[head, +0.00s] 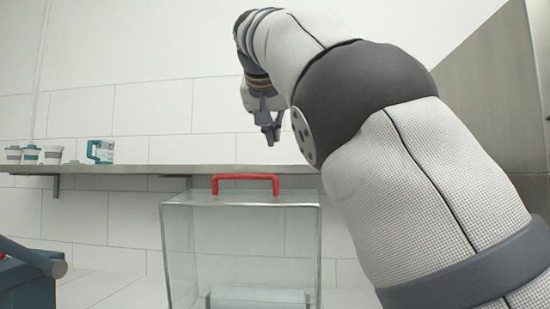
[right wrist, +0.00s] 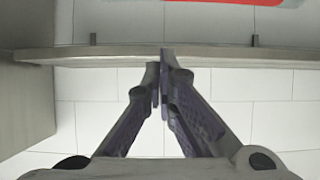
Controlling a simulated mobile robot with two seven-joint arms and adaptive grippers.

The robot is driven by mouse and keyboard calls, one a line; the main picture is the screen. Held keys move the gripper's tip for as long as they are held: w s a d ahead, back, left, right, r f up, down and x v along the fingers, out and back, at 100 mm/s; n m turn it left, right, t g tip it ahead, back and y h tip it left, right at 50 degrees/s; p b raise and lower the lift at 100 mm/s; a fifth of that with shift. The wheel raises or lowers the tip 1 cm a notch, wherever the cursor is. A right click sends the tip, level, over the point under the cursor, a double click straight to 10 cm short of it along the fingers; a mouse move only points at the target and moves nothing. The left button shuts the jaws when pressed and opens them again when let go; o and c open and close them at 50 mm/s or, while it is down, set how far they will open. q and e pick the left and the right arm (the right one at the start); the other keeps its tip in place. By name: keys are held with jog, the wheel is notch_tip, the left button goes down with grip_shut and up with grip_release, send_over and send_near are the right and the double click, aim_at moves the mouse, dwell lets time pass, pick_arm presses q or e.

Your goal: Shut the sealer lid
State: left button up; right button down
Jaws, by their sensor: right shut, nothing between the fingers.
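A clear box-shaped cover (head: 240,240) with a red handle (head: 246,179) on top stands low in the middle of the head view; it looks like the sealer lid. Its lower edge is cut off, so I cannot tell how far it is open. A pale block shows through its front wall. My right gripper (head: 271,130) points down above the handle in the picture, apart from it, shut and empty. In the right wrist view its fingers (right wrist: 161,80) meet at the tips with nothing between them. My left gripper is not in view.
A wall shelf (head: 120,169) runs behind the cover. Several cups (head: 31,154) and a teal-and-white jug (head: 101,151) stand on it at the left. A grey panel (head: 495,90) rises at right. A red patch (right wrist: 235,2) tops the wrist view.

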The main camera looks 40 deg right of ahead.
aim_at(275, 175)
jog(key=x, duration=0.9)
jog(key=shift+w+f, duration=0.1)
jog(key=shift+f, duration=0.3)
jog(key=shift+s+a+r, duration=0.1)
jog(key=shift+s+a, duration=0.95)
jog(key=shift+a, duration=0.1)
jog(key=shift+s+a+f+p, duration=0.2)
jog(key=shift+a+f+p, duration=0.15)
jog(key=shift+f, duration=0.15)
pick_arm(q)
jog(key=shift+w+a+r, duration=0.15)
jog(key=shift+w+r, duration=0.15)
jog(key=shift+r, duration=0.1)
pick_arm(e)
jog(key=shift+f, duration=0.15)
jog(key=shift+w+f, duration=0.1)
